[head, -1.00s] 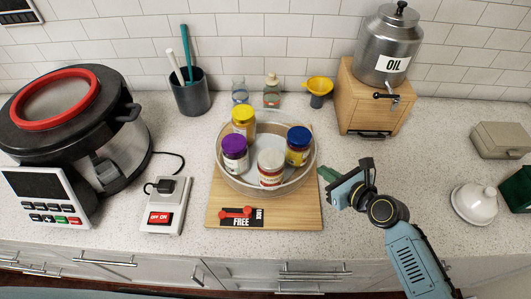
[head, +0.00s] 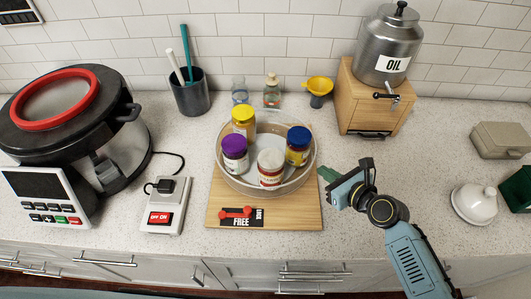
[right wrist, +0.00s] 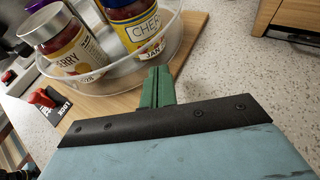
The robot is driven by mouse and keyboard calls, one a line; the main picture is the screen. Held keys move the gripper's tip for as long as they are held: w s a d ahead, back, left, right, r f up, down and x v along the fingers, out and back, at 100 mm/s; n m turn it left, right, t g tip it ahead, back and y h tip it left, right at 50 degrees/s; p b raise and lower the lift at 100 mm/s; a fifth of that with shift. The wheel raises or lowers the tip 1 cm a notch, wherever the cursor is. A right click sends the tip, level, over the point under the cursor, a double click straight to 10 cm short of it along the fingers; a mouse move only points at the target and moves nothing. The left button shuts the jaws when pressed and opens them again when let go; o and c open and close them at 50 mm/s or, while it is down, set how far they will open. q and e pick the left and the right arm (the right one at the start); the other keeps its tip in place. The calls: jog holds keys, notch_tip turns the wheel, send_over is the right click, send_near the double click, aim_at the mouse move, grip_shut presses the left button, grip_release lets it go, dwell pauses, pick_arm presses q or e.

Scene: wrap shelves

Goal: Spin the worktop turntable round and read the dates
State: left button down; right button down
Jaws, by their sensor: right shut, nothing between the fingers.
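The turntable (head: 270,139) is a round, clear-walled tray on a wooden board (head: 300,212). Several jars stand upright in it: a yellow-lidded jar (head: 243,121), a purple-lidded jar (head: 235,155), a white-lidded jar (head: 270,168) and a blue-lidded jar (head: 298,147). In the right wrist view, the blue-lidded jar (right wrist: 132,28) shows "CHER" and "JAN"; the rest of its label is cut off or unclear. The other jar (right wrist: 66,42) shows "ERRY". My right gripper (head: 326,173) is shut and empty at the tray's right side. Its green fingers (right wrist: 158,82) reach the wall; contact is unclear.
A red lever (head: 235,212) with FREE and LOCK markings sits at the board's front left. A pressure cooker (head: 75,115) and a switch box (head: 166,205) stand left. An oil dispenser (head: 388,50) on a wooden stand is back right. Counter right of my gripper is clear up to a white dish (head: 474,200).

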aim_at(304, 178)
jog(key=shift+w+a+p, duration=0.3)
jog(key=shift+a, duration=0.5)
jog(key=shift+s, duration=0.15)
jog(key=shift+s+a+p, duration=0.2)
jog(key=shift+s+p, duration=0.2)
jog(key=shift+s, duration=0.1)
jog(key=shift+s+a+p, duration=0.2)
jog(key=shift+s+p, duration=0.15)
jog(key=shift+s, duration=0.1)
jog(key=shift+s+a+p, duration=0.6)
jog(key=shift+s+a, duration=0.2)
jog(key=shift+s, duration=0.05)
jog(key=shift+s+a, duration=0.1)
